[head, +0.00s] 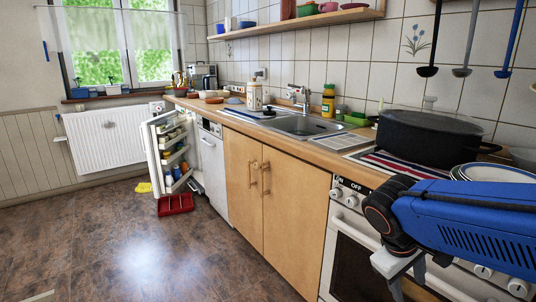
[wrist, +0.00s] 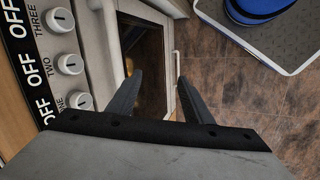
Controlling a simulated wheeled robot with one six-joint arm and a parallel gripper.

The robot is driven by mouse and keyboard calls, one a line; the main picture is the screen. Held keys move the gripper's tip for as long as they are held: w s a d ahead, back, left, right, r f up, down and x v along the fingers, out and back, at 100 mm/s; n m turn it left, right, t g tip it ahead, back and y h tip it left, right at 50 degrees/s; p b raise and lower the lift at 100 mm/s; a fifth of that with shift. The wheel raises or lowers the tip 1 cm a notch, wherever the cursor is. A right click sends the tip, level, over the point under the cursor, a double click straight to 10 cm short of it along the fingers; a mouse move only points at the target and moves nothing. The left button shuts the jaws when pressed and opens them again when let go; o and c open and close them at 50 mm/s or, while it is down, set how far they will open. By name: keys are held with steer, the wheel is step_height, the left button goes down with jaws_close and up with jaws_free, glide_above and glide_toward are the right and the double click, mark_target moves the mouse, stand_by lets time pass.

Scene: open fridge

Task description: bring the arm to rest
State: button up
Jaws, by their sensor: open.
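My arm, with a blue link, reaches in from the right in the head view, above the front of the stove (head: 345,200). My gripper (wrist: 160,78) points down in the wrist view. Its two dark fingers are apart with nothing between them. Beyond them are the oven front (wrist: 143,60) and the brown floor (wrist: 225,75). The stove's knobs (wrist: 69,64) are close on the left in the wrist view.
The fridge door (head: 153,165) stands open at the far end of the counter, with items on its shelves. A black pot (head: 425,135) stands on the stove. The middle floor is clear.

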steer(key=s+a+m+t+y, duration=0.3)
steer(key=s+m+y, duration=0.1)
steer(key=s, duration=0.3)
steer(key=shift+r+m+y, duration=0.15)
steer(key=shift+m+y, duration=0.15)
stand_by(4.2)
